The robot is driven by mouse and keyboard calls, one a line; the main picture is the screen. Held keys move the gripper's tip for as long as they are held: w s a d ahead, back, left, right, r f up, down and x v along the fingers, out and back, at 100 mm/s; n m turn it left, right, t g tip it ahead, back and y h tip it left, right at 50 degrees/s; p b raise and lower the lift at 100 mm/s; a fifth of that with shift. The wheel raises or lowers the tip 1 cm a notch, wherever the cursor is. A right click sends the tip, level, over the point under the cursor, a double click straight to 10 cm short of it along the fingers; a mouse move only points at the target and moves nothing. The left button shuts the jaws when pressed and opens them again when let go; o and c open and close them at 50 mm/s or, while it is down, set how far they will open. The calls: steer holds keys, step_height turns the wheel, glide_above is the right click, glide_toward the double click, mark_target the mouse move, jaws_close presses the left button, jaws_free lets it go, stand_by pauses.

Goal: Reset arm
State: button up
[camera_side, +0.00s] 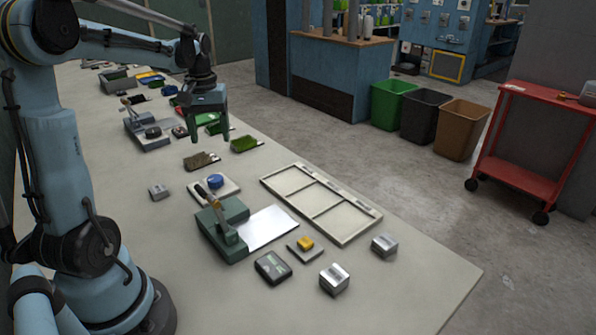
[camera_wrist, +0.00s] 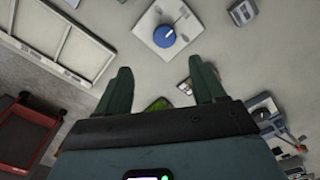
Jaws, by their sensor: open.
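My gripper (camera_side: 208,125) hangs from my arm above the far half of the table in the side view, fingers down, with nothing between them. Its two green fingers (camera_wrist: 160,85) stand apart in the wrist view. A green turf sample (camera_side: 245,144) and a brown turf sample (camera_side: 201,161) lie on the table near and below it. Part of a green sample (camera_wrist: 159,105) shows between the fingers in the wrist view. A blue round piece (camera_side: 215,181) sits on a white plate; it also shows in the wrist view (camera_wrist: 164,36).
A white three-part tray (camera_side: 328,232) lies along the table's right edge. A green press with a lever (camera_side: 225,238), a dark meter (camera_side: 272,267), a yellow block (camera_side: 305,243) and metal blocks (camera_side: 334,279) stand nearby. Another lever device (camera_side: 152,142) stands left of the gripper. Bins (camera_side: 393,103) stand on the floor.

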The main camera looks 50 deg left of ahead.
steer(key=s+d+m+t, duration=0.1)
steer(key=d+m+t, duration=0.6)
steer(key=d, duration=1.8)
steer(key=m, duration=0.3)
steer(key=shift+s+d+f+m, duration=0.15)
steer(key=shift+s+f+m, duration=0.05)
steer(key=shift+s+m, duration=0.2)
